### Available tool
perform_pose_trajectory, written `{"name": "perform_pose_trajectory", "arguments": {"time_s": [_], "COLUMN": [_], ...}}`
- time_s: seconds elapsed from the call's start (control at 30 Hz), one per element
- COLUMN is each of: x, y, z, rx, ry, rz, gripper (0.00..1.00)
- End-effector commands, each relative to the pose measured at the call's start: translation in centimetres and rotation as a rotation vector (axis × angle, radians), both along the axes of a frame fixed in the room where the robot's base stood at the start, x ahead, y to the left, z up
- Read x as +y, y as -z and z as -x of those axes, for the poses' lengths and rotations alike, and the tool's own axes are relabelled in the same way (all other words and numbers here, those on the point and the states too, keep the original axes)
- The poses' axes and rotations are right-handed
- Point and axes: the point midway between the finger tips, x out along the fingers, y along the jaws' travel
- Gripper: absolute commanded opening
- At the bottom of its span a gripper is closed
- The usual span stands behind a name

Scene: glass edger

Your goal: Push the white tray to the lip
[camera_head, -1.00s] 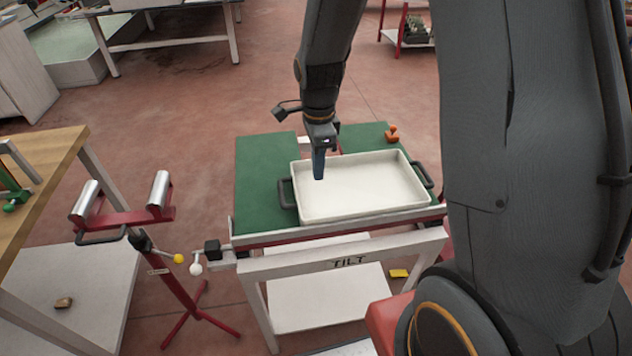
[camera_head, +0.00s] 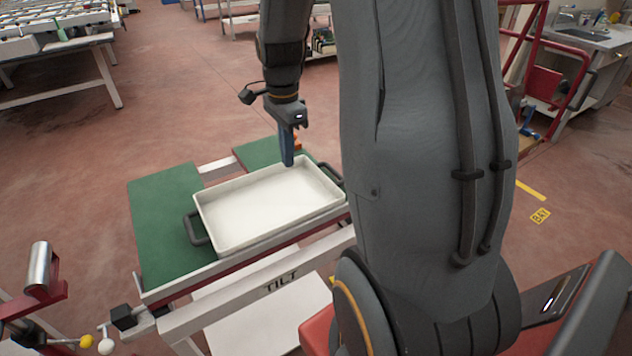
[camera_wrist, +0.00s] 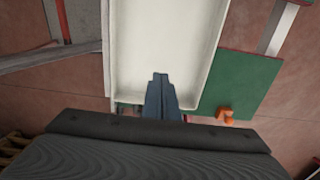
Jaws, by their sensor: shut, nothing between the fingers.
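The white tray (camera_head: 265,205) is a shallow rectangular pan with dark end handles. In the wrist view the closed blue fingers (camera_wrist: 160,78) overlap the tray (camera_wrist: 165,35) near one end. Whether they touch it is unclear. My arm hides the table's right end.
The green top (camera_head: 165,215) is bare left of the tray. An orange piece (camera_wrist: 226,116) sits on the green beside the tray. A roller stand (camera_head: 40,272) and yellow and white knobs (camera_head: 87,341) are at lower left. Open floor lies behind.

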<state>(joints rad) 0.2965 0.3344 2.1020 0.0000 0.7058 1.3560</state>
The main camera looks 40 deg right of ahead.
Motion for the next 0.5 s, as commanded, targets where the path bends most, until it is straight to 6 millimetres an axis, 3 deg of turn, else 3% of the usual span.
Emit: {"name": "perform_pose_trajectory", "arguments": {"time_s": [0.03, 0.1, 0.2, 0.37, 0.5], "x": [-1.8, -3.3, -4.5, -4.7, -4.7], "y": [0.3, 0.2, 0.2, 1.2, 3.3], "z": [0.3, 0.7, 1.1, 1.3, 1.3], "rx": [-0.002, -0.002, 0.000, 0.003, 0.004], "ry": [0.012, 0.014, 0.013, 0.012, 0.012], "rz": [0.000, 0.000, 0.000, -0.001, -0.001], "gripper": [0.00, 0.00, 0.00, 0.00, 0.00]}}
